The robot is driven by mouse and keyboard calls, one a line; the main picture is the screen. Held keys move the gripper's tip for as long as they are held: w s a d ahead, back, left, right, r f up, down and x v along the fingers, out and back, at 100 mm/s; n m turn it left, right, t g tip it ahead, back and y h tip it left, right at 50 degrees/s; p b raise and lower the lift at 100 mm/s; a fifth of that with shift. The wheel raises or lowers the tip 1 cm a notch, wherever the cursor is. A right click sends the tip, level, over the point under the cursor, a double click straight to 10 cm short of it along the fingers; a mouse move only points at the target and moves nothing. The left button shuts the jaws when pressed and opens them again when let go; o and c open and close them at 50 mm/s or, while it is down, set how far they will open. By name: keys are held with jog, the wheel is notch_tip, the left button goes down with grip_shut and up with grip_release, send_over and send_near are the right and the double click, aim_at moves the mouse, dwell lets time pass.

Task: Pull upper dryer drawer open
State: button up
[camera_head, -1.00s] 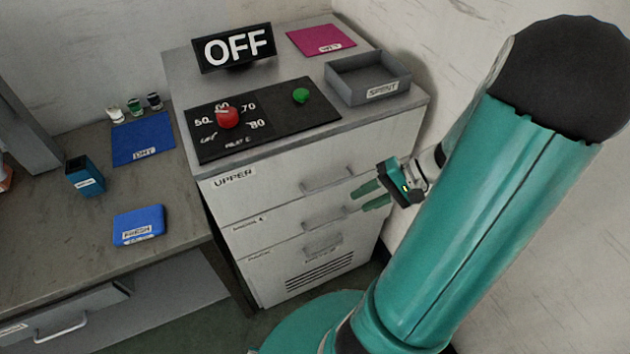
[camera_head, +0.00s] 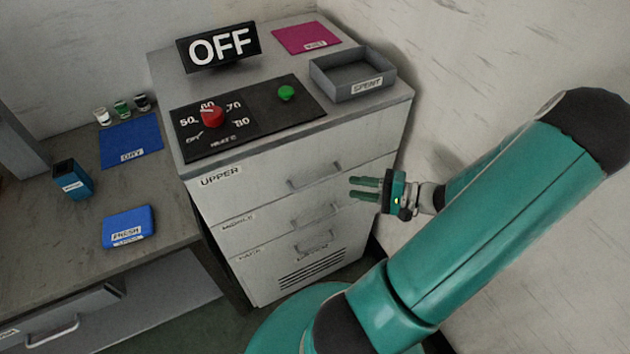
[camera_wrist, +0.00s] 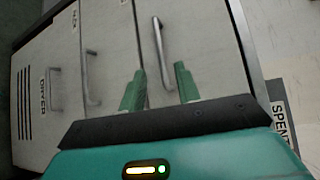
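The upper drawer (camera_head: 240,182) is the top one of the white dryer cabinet, labelled UPPER, and it is shut. Its bar handle (camera_head: 314,178) is on the right part of its front.
Below are the middle drawer (camera_head: 270,217) and a lower front with a vent, both with handles. On the cabinet top are an OFF display (camera_head: 219,47), a panel with a red knob (camera_head: 211,115) and green button (camera_head: 286,92), and a grey SPENT tray (camera_head: 350,86). A wall stands close at right.

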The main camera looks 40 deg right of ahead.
aim_at(318, 181)
jog(key=x, duration=1.1)
jog(key=shift+w, duration=0.1)
grip_shut()
